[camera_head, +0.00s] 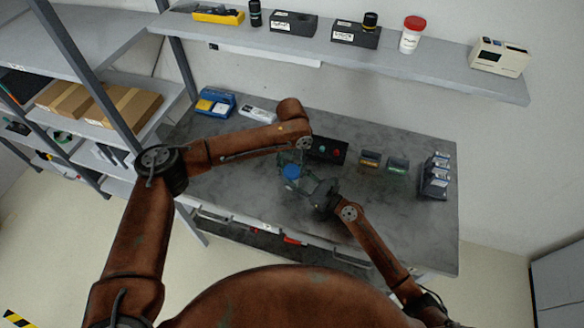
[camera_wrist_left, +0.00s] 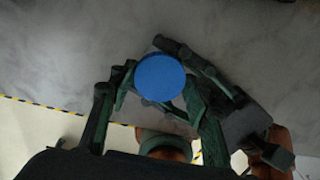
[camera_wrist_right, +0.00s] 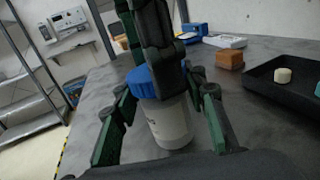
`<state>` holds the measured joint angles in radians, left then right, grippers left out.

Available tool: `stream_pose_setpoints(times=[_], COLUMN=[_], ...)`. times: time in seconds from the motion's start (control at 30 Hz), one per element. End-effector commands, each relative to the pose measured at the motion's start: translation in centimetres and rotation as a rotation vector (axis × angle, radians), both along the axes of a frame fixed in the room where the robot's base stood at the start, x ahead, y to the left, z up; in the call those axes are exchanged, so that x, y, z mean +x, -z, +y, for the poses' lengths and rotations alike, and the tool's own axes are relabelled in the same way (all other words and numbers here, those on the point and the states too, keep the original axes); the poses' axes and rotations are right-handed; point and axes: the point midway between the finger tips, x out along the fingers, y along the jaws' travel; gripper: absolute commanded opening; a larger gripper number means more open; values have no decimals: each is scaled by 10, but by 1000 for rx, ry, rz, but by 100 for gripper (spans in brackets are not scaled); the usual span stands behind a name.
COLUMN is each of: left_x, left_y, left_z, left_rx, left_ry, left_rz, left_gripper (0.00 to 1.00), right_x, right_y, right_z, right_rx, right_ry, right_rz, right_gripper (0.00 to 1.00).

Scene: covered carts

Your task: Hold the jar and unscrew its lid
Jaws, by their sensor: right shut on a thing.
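The jar (camera_wrist_right: 172,128) has a whitish body with some dark print and a blue lid (camera_wrist_right: 146,82), and it stands upright. The lid shows from above in the left wrist view (camera_wrist_left: 160,77) and small in the head view (camera_head: 291,172). My right gripper (camera_head: 303,184) is shut on the jar body below the lid, one finger on each side. My left gripper (camera_head: 291,160) is over the jar, pointing down. Its fingers are apart with the lid between them in the left wrist view; contact with the lid is unclear. One left finger hides part of the lid in the right wrist view.
On the grey table (camera_head: 400,220), a black tray (camera_head: 326,149) with small coloured pieces lies just behind the jar. Small boxes (camera_head: 370,159) and a dark rack (camera_head: 435,178) stand to the right. A wall shelf (camera_head: 440,73) runs above. The front right of the table is clear.

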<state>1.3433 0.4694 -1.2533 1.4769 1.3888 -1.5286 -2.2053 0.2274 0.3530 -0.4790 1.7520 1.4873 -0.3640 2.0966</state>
Motion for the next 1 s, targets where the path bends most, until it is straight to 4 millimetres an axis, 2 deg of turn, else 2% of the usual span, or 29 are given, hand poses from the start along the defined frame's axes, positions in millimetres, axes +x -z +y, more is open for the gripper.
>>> stream_pose_setpoints(times=[0.07,0.4,0.43,0.67,1.0], left_x=[0,0,0,0,0], left_y=[0,0,0,0,-4], left_z=[0,0,0,0,0], left_rx=[0,-1,-1,0,0], left_ry=[0,0,0,0,0], left_rz=[0,0,0,0,0], left_gripper=[37,14,45,60,60], right_x=[0,0,0,0,0], right_y=[1,1,1,1,1], right_z=[0,0,0,0,0], right_rx=[0,0,0,0,0], right_ry=[-1,-1,-1,-1,-1], right_rz=[1,1,1,1,1], right_gripper=[0,0,0,0,0])
